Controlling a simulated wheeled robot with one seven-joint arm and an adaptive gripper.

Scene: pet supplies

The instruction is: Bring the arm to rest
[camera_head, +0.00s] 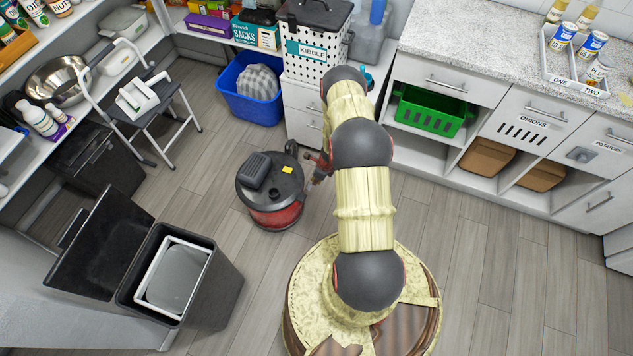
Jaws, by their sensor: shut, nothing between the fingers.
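My arm rises from my round base at the bottom centre and bends away over the floor, its far part hidden behind its own upper links. What looks like my gripper (318,168) shows as a small dark and red shape just left of the arm, beside the red and black canister vacuum (272,190). It is shut and I see nothing held in it. Whether it touches the vacuum or only overlaps it in the picture I cannot tell.
A blue bin (246,101) and a drawer unit with a kibble crate (309,62) stand behind. A counter (480,50) runs along the right. An open dark bin (215,290) and a step stool (165,125) are left. The floor at lower right is clear.

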